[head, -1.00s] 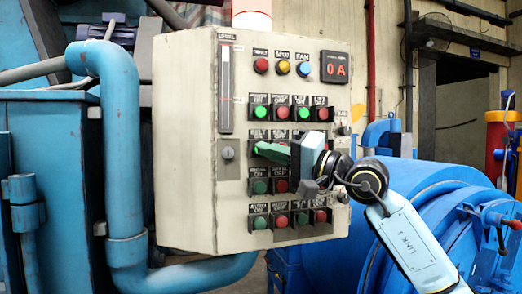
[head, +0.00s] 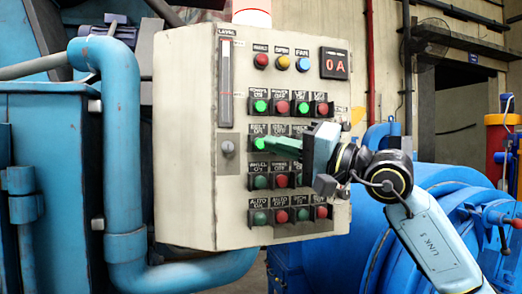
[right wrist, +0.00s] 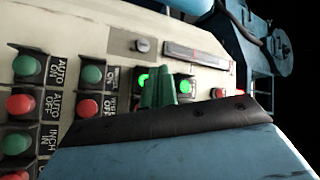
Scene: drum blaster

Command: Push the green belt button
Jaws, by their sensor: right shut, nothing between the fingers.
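I cannot tell whether the tips touch the panel. My left gripper is not in view.
The cream control panel (head: 187,140) carries several rows of green and red buttons, a knob (head: 228,148) and a red display (head: 334,65). A blue pipe (head: 119,150) runs on its left. Blue machinery (head: 310,265) stands behind my right arm.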

